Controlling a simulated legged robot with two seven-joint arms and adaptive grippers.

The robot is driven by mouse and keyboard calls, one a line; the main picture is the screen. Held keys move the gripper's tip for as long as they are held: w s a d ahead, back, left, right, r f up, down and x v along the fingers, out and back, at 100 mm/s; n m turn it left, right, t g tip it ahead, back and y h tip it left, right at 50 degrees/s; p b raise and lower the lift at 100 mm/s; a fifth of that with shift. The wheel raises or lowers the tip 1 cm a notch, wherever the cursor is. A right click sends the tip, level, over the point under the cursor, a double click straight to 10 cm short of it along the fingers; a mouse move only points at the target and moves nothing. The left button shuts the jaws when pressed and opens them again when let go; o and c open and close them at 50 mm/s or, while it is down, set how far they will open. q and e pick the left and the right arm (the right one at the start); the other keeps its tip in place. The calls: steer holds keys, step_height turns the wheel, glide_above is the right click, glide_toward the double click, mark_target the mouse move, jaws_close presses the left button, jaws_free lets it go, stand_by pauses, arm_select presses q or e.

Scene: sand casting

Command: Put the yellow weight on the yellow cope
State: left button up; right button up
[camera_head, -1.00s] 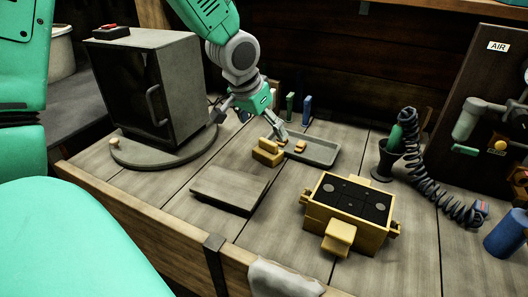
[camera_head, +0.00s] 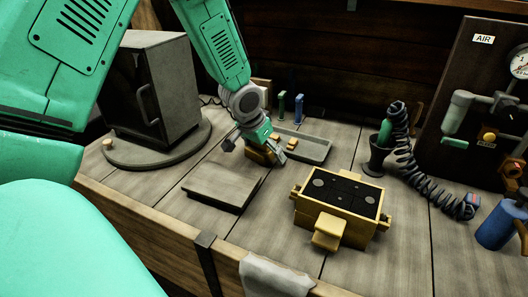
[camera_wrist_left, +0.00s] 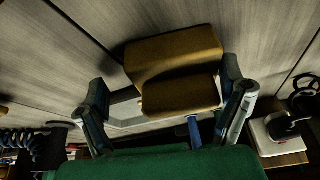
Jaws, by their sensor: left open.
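The yellow weight (camera_head: 257,155) is a block with a narrower raised grip, standing on the bench left of the tray. My left gripper (camera_head: 253,150) is open at it and hides part of it in the head view. In the left wrist view the weight (camera_wrist_left: 172,55) lies between the spread fingers of the left gripper (camera_wrist_left: 166,92), with its raised grip closer to the palm. The fingers look apart from it. The yellow cope (camera_head: 328,233) is a box filled with black sand, to the right and nearer the front edge. My right gripper is not in view.
A grey tray (camera_head: 318,150) with small yellow pieces lies behind the weight. A flat grey board (camera_head: 221,185) lies in front. A dark furnace box (camera_head: 160,85) stands left. A black holder (camera_head: 376,158) and coiled hose (camera_head: 418,165) are right. Bench between weight and cope is clear.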

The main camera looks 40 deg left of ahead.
arm_select(q)
steer(key=shift+s+a, duration=0.1)
steer(key=shift+a, duration=0.1)
steer(key=c, duration=0.4)
steer(key=shift+s+a+f, duration=0.1)
steer(key=shift+a+f, duration=0.1)
steer(key=shift+a, duration=0.55)
steer(key=c, duration=1.4)
steer(key=shift+a+f, duration=0.1)
steer(key=shift+a, duration=0.05)
steer(key=shift+d+r, duration=0.25)
steer(key=shift+d, duration=0.05)
steer(key=r, duration=0.9)
steer(key=shift+w+a+r+p, duration=0.1)
steer(key=shift+w+r+p, duration=0.2)
steer(key=shift+p, duration=0.1)
steer(key=shift+s+r, duration=0.1)
